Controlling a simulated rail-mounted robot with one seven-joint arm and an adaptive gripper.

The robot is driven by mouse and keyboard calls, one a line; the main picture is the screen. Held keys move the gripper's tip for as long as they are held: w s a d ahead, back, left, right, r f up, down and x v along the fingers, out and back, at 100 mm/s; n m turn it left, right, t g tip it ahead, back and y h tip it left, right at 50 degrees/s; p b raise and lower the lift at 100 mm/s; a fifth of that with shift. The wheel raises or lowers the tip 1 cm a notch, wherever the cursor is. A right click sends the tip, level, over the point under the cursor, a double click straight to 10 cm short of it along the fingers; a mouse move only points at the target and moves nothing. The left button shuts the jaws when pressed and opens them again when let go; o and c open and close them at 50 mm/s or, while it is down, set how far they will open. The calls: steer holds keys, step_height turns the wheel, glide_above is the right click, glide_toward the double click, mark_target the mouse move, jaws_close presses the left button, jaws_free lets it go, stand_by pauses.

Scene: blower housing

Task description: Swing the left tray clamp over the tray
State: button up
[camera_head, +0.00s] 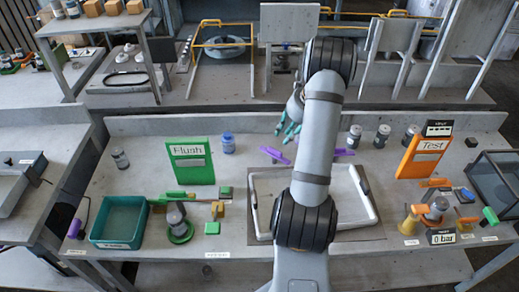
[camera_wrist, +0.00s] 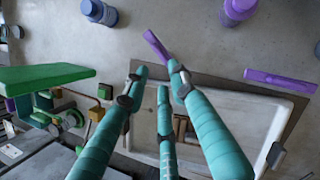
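The white tray (camera_head: 375,215) lies in the middle of the bench, partly hidden behind my arm; its rim also shows in the wrist view (camera_wrist: 235,105). A purple bar, which looks like the left tray clamp (camera_head: 274,155), is at the tray's back left corner, pointing away from the tray; it also shows in the wrist view (camera_wrist: 155,45). A second purple clamp (camera_head: 343,152) is behind the tray's back right part (camera_wrist: 281,80). My teal three-fingered gripper (camera_head: 288,128) is above the left clamp, fingers apart and apparently empty. In the wrist view the right fingertip (camera_wrist: 158,75) overlaps the clamp's near end; contact cannot be told.
The green Flush panel (camera_head: 190,160) stands left of the tray, with a blue-capped jar (camera_head: 228,143) beside it. An orange Test panel (camera_head: 425,155) and several jars stand to the right. A green bin (camera_head: 120,222) is at the front left.

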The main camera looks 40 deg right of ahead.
mark_target(273, 149)
steer(key=x, duration=0.5)
steer(key=p+x, duration=0.1)
steer(key=x, duration=0.4)
steer(key=shift+w+a+f, duration=0.1)
steer(key=shift+w+a, duration=0.05)
steer(key=shift+a, duration=0.1)
steer(key=shift+c, duration=1.3)
steer(key=c, duration=0.4)
